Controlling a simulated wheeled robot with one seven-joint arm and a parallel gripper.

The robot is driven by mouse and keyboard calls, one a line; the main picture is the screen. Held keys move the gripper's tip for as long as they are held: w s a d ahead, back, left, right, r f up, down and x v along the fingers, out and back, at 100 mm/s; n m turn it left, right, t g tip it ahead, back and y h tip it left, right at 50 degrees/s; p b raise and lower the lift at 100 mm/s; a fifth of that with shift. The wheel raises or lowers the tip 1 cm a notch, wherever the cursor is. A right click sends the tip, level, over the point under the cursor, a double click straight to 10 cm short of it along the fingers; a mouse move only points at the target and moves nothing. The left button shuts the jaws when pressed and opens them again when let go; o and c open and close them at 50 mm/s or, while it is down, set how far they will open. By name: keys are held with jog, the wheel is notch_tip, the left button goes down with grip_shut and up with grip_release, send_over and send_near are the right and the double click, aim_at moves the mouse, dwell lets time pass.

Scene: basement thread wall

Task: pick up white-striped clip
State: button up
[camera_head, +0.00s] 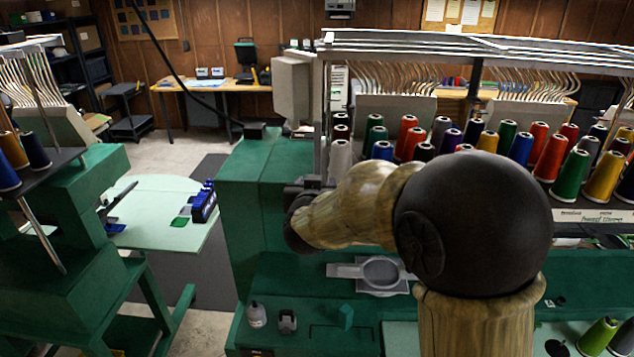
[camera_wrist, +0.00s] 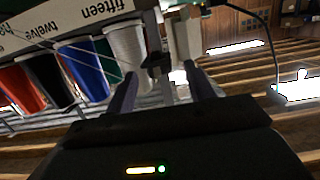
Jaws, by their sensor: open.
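I cannot pick out a white-striped clip for certain in either view. A small grey and dark object (camera_head: 287,321) stands on the green machine bed at the lower middle of the head view; its markings are too small to tell. A small green piece (camera_head: 346,316) stands to its right. My gripper shows in the wrist view (camera_wrist: 163,78) with its two fingers apart and no object clearly held between them. A white thread cone (camera_wrist: 126,45) shows beyond the left finger. In the head view my arm hides part of the machine.
Several thread cones (camera_head: 411,138) stand on a rack behind my arm. A small bottle (camera_head: 256,314) and a grey round-framed plate (camera_head: 381,273) are on the machine bed (camera_head: 300,270). A pale table (camera_head: 160,215) at left bears a blue object (camera_head: 204,203).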

jog(key=shift+w, duration=0.1)
jog(key=shift+s, duration=0.2)
jog(key=c, duration=1)
jog(key=shift+c, duration=0.3)
jog(key=shift+w, duration=0.1)
grip_shut()
notch_tip(320, 180, up, 18)
jog(key=p, duration=0.3)
